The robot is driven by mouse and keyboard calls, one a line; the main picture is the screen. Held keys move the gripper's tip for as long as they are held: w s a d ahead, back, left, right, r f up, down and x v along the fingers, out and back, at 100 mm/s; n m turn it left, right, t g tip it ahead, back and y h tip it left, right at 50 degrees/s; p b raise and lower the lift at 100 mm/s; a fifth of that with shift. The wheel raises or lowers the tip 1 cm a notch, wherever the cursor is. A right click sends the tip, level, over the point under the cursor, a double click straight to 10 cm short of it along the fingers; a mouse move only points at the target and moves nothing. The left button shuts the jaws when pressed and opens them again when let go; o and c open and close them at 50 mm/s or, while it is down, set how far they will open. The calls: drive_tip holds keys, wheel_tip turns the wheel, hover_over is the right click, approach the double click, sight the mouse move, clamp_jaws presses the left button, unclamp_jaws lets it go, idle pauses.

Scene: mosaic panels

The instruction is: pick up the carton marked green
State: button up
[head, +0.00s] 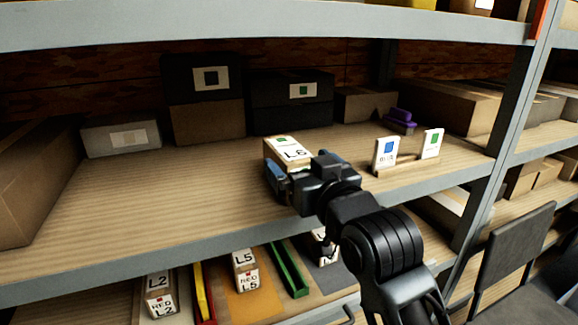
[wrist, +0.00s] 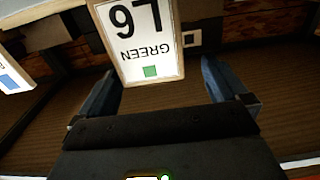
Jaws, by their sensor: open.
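The carton marked green (head: 287,150) stands on the middle shelf, with a white label reading L6 on its top. In the wrist view the carton (wrist: 140,45) shows upside down, with L6, GREEN and a green square. My gripper (head: 303,170) is at the carton's near side in the head view, and its wrist hides part of the carton. In the wrist view the blue fingers of my gripper (wrist: 157,72) are spread, one on each side of the carton's near end. Whether they touch it I cannot tell.
Two white cards, one with a blue square (head: 386,153) and one with a green square (head: 432,143), stand on a wooden base to the right. Dark bins (head: 290,103) line the back. Cartons L2 (head: 159,295) and L5 (head: 245,270) are below.

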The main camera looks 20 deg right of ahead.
sight(294, 153)
drive_tip(key=w, duration=0.1)
drive_tip(key=w+p, duration=0.1)
drive_tip(key=w, duration=0.1)
drive_tip(key=shift+w+d+f, duration=0.1)
drive_tip(key=shift+w+d, duration=0.2)
drive_tip(key=shift+d, duration=0.05)
drive_tip(key=shift+w, duration=0.7)
drive_tip(key=shift+f, duration=0.1)
drive_tip(key=c, duration=1.7)
drive_tip(key=shift+r, duration=0.3)
